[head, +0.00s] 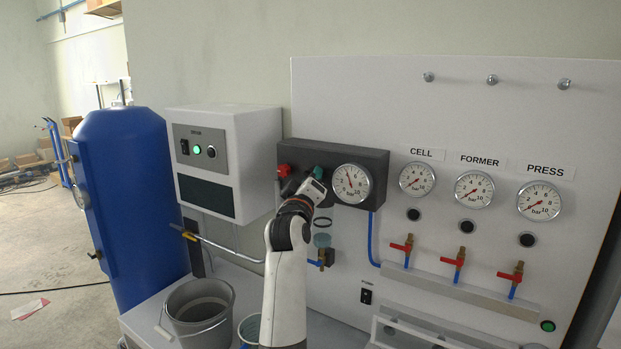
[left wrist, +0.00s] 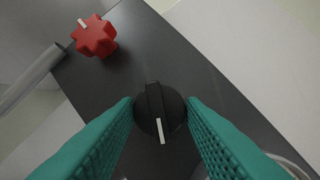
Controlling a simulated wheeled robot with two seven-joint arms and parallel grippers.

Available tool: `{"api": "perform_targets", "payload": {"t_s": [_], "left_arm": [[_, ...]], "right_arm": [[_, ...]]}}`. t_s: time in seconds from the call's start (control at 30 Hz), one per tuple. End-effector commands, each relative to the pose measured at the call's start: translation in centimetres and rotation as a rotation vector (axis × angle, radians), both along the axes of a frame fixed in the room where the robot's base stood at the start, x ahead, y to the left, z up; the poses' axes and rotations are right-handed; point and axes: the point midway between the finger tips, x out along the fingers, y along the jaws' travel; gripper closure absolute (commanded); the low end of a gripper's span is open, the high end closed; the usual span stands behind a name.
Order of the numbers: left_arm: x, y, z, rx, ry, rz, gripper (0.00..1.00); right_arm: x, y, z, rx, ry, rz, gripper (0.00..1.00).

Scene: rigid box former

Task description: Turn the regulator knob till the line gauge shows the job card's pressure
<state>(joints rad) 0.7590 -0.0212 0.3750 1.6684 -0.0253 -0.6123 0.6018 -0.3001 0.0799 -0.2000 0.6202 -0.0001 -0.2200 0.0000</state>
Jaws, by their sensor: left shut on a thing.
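The regulator knob (left wrist: 152,102) is black and round with a raised grip bar and a white line pointing toward the bottom of the left wrist view. My left gripper (head: 319,174) is at the dark regulator block (head: 300,152); its green fingers (left wrist: 160,112) are shut on the knob, one on each side. In the head view the gripper mostly hides the knob. The line gauge (head: 351,184) is the round white dial on the block, right of my gripper. Its needle points to the upper left; the exact value is too small to read. I see no job card. My right gripper is not in view.
A red star-shaped knob (left wrist: 95,36) sits on the block, left of the black knob. Gauges for CELL (head: 417,179), FORMER (head: 474,189) and PRESS (head: 539,201) hang right, above red-handled valves. A grey bucket (head: 199,302) stands below left, near a blue tank (head: 125,210).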

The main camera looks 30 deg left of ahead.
Motion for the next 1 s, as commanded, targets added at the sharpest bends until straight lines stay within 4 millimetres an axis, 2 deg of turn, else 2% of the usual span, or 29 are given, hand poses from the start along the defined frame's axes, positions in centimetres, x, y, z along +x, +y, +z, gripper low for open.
{"api": "perform_targets", "payload": {"t_s": [0.43,0.47,0.6,0.87,1.0], "left_arm": [[-0.04,0.08,0.03,-0.01,-0.002,0.002,0.86],[-0.04,0.09,0.04,-0.01,-0.002,0.002,0.62],[-0.03,0.07,0.04,-0.01,-0.001,0.002,0.42],[-0.09,0.01,0.0,-0.009,-0.002,0.001,0.42],[-1.02,-0.35,-0.44,-0.009,-0.001,0.0,0.42]], "right_arm": [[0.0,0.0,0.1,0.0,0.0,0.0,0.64],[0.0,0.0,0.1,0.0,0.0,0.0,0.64],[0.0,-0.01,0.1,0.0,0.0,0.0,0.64],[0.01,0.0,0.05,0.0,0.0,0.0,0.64],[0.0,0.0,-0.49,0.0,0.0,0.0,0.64]]}}
